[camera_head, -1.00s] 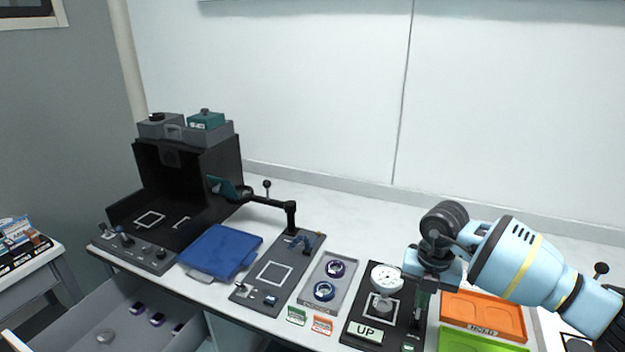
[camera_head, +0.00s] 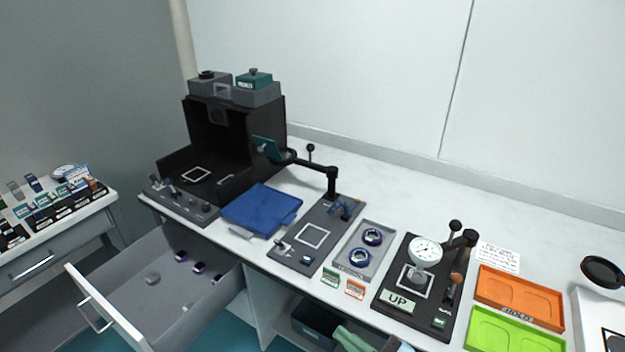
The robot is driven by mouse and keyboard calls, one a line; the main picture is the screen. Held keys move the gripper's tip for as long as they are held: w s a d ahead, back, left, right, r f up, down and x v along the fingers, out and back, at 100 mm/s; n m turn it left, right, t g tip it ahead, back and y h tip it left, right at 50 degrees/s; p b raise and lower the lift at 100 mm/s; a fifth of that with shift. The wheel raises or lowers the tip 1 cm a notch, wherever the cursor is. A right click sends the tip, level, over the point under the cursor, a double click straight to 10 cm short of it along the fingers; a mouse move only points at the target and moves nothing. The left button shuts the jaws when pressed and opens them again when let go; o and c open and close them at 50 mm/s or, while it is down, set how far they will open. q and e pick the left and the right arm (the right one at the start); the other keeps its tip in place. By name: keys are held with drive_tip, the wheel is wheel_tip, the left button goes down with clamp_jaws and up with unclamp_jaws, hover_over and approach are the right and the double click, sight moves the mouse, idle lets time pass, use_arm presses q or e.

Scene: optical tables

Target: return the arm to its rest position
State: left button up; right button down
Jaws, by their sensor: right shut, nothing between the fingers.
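Only a small light-blue part of my right gripper (camera_head: 398,346) shows at the bottom edge, in front of the table and below its front edge. It is shut and holds nothing; its fingertips are mostly cut off by the picture's edge. My left gripper is not in view.
The optical table (camera_head: 400,215) holds a black enclosure (camera_head: 215,140), a blue tray (camera_head: 262,207), a grey ring tray (camera_head: 354,272), an orange tray (camera_head: 520,297) and a green tray (camera_head: 512,333). An open drawer (camera_head: 135,290) juts out at lower left. A side table (camera_head: 62,236) stands left.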

drive_tip(key=s+d+f+m+t+h, duration=0.1)
drive_tip(key=s+d+f+m+h, duration=0.7)
drive_tip(key=d+f+m+h, duration=0.35)
drive_tip(key=s+d+f+m+g+h, duration=0.2)
drive_tip(key=s+f+m+g, duration=0.1)
drive_tip(key=s+f, duration=0.6)
drive_tip(key=s+g, duration=0.1)
drive_tip(key=s, duration=0.2)
drive_tip(key=shift+s+d+f+m+g, duration=0.15)
drive_tip(key=shift+m+g, duration=0.15)
drive_tip(key=shift+m, duration=0.05)
drive_tip(key=shift+h, duration=0.25)
